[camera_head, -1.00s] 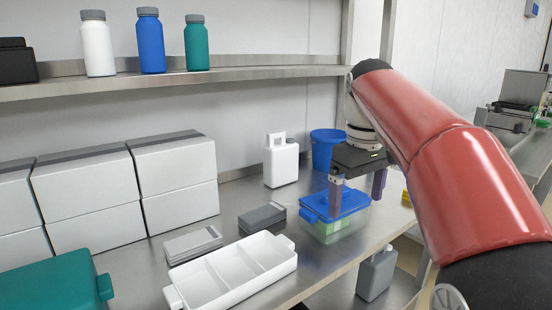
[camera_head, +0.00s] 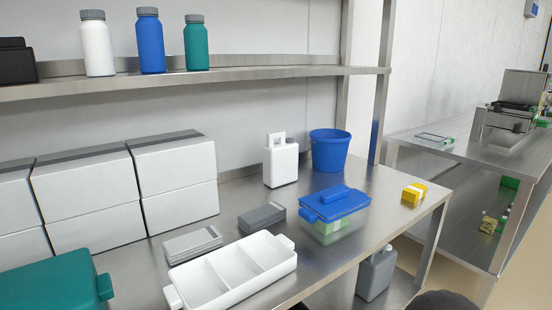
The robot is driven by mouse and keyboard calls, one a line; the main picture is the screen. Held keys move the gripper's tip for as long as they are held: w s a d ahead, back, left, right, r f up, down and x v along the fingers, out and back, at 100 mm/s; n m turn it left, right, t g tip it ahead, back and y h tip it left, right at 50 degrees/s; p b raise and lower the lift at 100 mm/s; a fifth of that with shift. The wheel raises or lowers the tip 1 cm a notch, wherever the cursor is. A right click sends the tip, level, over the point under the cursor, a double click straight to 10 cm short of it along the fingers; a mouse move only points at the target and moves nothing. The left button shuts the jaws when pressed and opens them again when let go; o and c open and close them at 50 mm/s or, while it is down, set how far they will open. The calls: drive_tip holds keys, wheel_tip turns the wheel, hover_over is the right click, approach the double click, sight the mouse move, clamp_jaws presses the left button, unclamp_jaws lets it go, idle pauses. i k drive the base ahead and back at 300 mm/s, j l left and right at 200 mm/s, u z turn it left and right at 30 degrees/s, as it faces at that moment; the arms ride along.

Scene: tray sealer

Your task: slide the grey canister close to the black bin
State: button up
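A grey canister (camera_head: 377,273) with a handle on top stands upright on the lower shelf under the table, below the table's front edge. The table edge partly overlaps its top. No thing that I can be sure is the black bin shows. A black box-like container (camera_head: 17,62) sits at the left end of the upper shelf, cut by the picture's edge. My gripper is out of view.
On the table stand a white divided tray (camera_head: 283,284), a blue-lidded clear box (camera_head: 352,220), a blue bucket (camera_head: 329,150), a white canister (camera_head: 281,161) and a yellow item (camera_head: 414,192). A dark rounded shape at the bottom right is unclear.

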sight(375, 274)
drive_tip(key=i+l+u, duration=0.1)
drive_tip(key=i+l, duration=0.15)
drive_tip(key=l, duration=0.2)
drive_tip(key=i+l+u, duration=0.1)
drive_tip(key=l, duration=0.4)
drive_tip(key=i+l+u, duration=0.1)
drive_tip(key=i+l, duration=0.2)
drive_tip(key=l, duration=0.2)
drive_tip(key=i+l, duration=0.2)
drive_tip(key=l, duration=0.35)
drive_tip(key=i+l+u, duration=0.15)
drive_tip(key=l, duration=0.35)
drive_tip(key=i+l+u, duration=0.1)
drive_tip(key=l, duration=0.45)
drive_tip(key=i+l+u, duration=0.1)
drive_tip(key=l, duration=0.45)
drive_tip(key=i+l+u, duration=0.1)
drive_tip(key=i+l, duration=0.15)
drive_tip(key=l, duration=0.3)
